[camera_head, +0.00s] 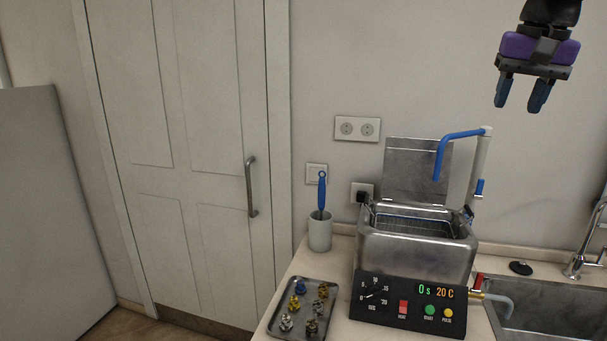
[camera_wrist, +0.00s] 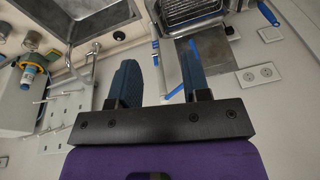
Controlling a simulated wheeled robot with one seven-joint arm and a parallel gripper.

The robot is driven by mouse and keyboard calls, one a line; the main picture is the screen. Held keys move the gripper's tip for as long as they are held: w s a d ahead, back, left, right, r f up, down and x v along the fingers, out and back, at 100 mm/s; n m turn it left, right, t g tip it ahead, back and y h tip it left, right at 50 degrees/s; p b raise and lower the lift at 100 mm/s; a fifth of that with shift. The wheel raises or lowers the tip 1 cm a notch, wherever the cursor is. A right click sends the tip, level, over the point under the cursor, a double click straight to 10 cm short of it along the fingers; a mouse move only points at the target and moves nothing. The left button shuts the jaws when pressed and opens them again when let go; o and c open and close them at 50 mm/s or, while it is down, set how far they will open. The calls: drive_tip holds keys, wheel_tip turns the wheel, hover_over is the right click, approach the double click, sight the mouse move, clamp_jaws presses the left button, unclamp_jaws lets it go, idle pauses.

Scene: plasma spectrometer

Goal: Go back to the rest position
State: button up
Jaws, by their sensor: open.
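My gripper (camera_head: 522,93) hangs in the air at the upper right of the head view, above and right of the metal bath machine (camera_head: 415,262). Its two blue fingers are apart with nothing between them. In the wrist view my gripper (camera_wrist: 157,85) also shows open and empty, with the machine's open basin (camera_wrist: 192,12) beyond it at the top. The machine's lid (camera_head: 417,170) stands up, and its panel reads 0 s and 20 C.
A tray (camera_head: 270,329) of several small metal fittings lies at the counter's front left. A cup (camera_head: 320,232) with a blue-handled tool stands behind it. A blue-tipped spout (camera_head: 461,134) rises at the machine's back right. A sink (camera_head: 552,318) with a tap (camera_head: 580,262) is at the right.

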drive_tip(key=s+a+f+n+t, duration=0.1)
drive_tip(key=s+a+f+n, duration=0.1)
drive_tip(key=s+f, duration=0.5)
drive_tip(key=s+a+f+n+t, duration=0.1)
drive_tip(key=s+a+f+n, duration=0.1)
drive_tip(key=s+f, duration=0.5)
drive_tip(key=s, duration=0.5)
drive_tip(key=shift+s+a+f+n+t, duration=0.25)
drive_tip(key=shift+s+f+n+t, duration=0.05)
drive_tip(key=shift+s+n+t, duration=0.1)
